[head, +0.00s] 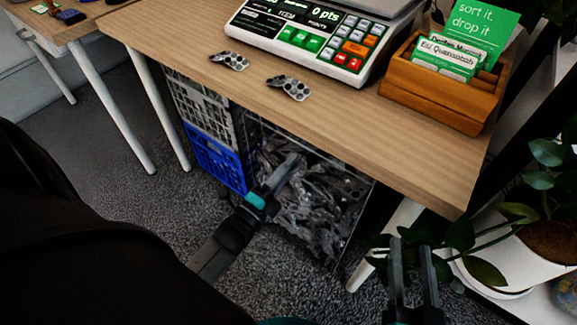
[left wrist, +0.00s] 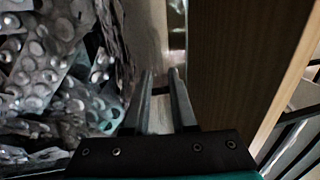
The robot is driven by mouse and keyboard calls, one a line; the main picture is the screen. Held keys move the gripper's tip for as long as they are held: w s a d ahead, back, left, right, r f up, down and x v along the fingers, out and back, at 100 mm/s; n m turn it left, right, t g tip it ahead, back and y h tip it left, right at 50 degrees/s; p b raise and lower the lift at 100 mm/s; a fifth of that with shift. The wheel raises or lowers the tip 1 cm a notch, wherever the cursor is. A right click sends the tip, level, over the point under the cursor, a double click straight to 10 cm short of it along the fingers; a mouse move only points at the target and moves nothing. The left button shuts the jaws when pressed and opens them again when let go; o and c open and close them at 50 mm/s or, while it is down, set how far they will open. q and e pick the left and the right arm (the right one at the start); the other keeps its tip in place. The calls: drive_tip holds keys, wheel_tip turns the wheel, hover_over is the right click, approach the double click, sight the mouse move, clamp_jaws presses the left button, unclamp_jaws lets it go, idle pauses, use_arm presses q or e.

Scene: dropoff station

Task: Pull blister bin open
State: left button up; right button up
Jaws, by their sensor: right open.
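The blister bin (head: 345,173) is a wire-sided bin under the wooden table, filled with crumpled silver blister packs. The packs (left wrist: 55,65) fill the left of the left wrist view. My left gripper (head: 296,160) is at the bin's upper front, below the table edge. In the left wrist view its two fingers (left wrist: 160,75) stand apart with a gap between them; whether the bin's rim lies in that gap is unclear. My right gripper (head: 412,243) is open and empty, to the right of the bin near a plant.
The table (head: 330,115) carries a points scale (head: 300,35), two blister packs (head: 230,60) (head: 289,87) and a wooden card box (head: 440,95). Grey and blue crates (head: 213,155) stand left of the bin. A potted plant (head: 545,240) stands at the right. Carpet before the bin is clear.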

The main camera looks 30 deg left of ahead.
use_arm(q)
clamp_jaws()
idle(1.4)
